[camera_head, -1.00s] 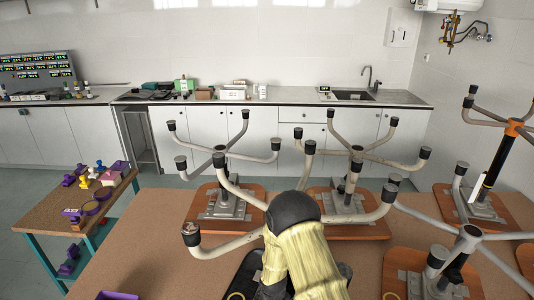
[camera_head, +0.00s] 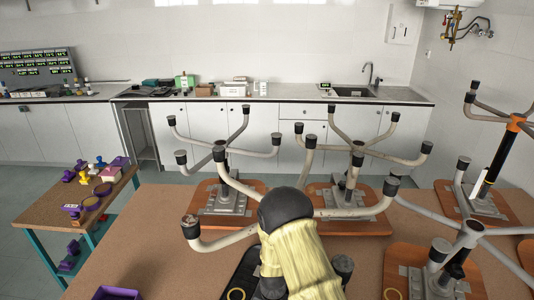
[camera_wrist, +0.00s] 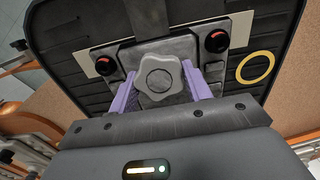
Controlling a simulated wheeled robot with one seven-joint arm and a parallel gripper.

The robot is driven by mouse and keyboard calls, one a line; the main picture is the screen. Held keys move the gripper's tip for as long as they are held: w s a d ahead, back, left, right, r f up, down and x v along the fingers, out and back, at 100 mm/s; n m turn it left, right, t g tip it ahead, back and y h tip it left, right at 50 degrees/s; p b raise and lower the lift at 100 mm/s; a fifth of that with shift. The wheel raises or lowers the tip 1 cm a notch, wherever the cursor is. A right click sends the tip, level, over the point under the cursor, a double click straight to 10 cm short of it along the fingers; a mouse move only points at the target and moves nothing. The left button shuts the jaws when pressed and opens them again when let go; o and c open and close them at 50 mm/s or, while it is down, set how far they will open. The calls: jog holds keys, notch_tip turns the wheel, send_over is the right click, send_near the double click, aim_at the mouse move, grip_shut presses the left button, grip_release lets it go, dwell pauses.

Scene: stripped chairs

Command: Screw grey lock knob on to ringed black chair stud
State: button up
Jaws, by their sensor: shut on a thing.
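In the wrist view my gripper (camera_wrist: 160,92) has two purple fingers, closed on the grey lobed lock knob (camera_wrist: 160,76), one at each side. The knob is over the metal plate (camera_wrist: 240,30) on the underside of the black chair seat (camera_wrist: 70,75). A yellow ring (camera_wrist: 255,67) marks this seat at the right. The knob hides the stud behind it, so I cannot tell whether it is threaded. My gripper is hidden there.
Red-ringed black fittings (camera_wrist: 107,65) and (camera_wrist: 216,41) flank the knob. Upturned brown chairs (camera_head: 230,202) with splayed grey legs stand close around on the table (camera_head: 150,240). A side table (camera_head: 110,205) with purple items is at the left. A purple tray (camera_head: 118,294) lies at the front left.

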jog(key=m, duration=0.5)
jog(key=shift+s+d+f+p, duration=0.1)
jog(key=shift+s+p, duration=0.05)
jog(key=shift+p, duration=0.15)
jog(key=m, duration=0.4)
jog(key=shift+f+p, duration=0.1)
jog(key=shift+p, duration=0.2)
jog(key=o, duration=1.4)
jog(key=shift+o, duration=0.2)
notch_tip(320, 180, up, 3)
jog(key=shift+f+p, duration=0.1)
jog(key=shift+p, duration=0.95)
jog(key=shift+w+f, duration=0.1)
jog(key=shift+w, duration=0.1)
